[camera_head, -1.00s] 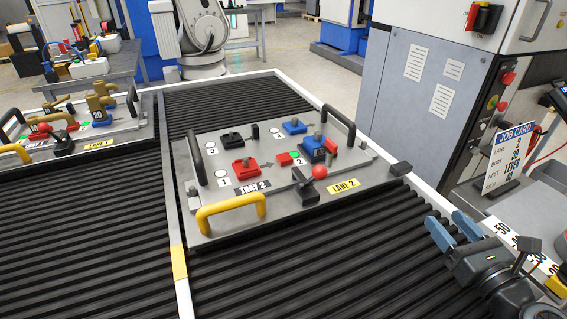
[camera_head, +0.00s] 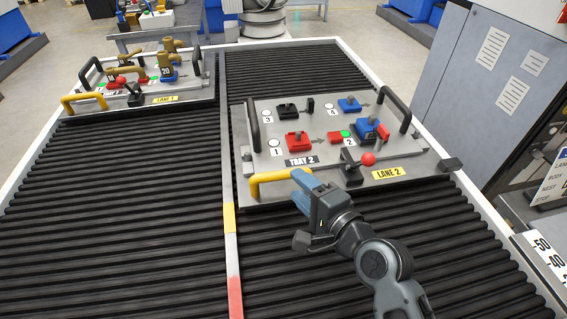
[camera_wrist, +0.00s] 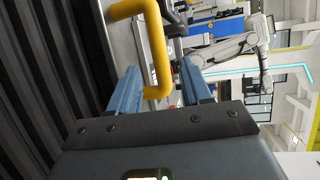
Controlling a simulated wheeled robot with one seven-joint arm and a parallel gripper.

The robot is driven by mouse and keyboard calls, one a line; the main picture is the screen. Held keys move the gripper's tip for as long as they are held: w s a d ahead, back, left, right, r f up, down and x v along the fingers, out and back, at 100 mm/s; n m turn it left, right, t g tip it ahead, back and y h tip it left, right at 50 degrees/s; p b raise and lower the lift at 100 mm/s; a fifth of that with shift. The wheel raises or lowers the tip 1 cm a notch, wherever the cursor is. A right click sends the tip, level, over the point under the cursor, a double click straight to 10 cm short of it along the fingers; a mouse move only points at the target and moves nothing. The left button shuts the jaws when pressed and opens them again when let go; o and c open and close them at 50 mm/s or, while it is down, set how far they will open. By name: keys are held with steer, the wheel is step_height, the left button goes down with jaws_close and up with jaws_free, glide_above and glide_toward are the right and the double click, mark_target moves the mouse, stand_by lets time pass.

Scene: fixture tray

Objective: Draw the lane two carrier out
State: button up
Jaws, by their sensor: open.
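The lane two carrier is a grey plate (camera_head: 222,191) labelled TRAY 2 and LANE 2, lying on the black rollers. A yellow handle (camera_head: 268,178) stands on its front edge at the left. My gripper (camera_head: 304,185) is open at the right end of this handle, with its blue fingers pointing toward it. In the wrist view the yellow handle (camera_wrist: 156,45) shows ahead, and its lower bend reaches between the two open fingers (camera_wrist: 160,92). I cannot tell whether they touch it. A red-knobbed lever (camera_head: 368,159) stands on the carrier's front, right of my gripper.
The carrier bears red (camera_head: 297,141), blue (camera_head: 367,131) and black (camera_head: 288,109) fixtures and black side handles (camera_head: 253,125). The rollers (camera_head: 120,220) at front left are clear.

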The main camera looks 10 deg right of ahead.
mark_target(287, 178)
steer(key=shift+w+a, duration=0.2)
steer(key=shift+a, duration=0.2)
steer(key=p+x, duration=0.1)
steer(key=x, duration=0.6)
steer(key=shift+w, duration=0.15)
steer(key=shift+c, duration=0.3)
steer(key=shift+f, duration=0.1)
jaws_close()
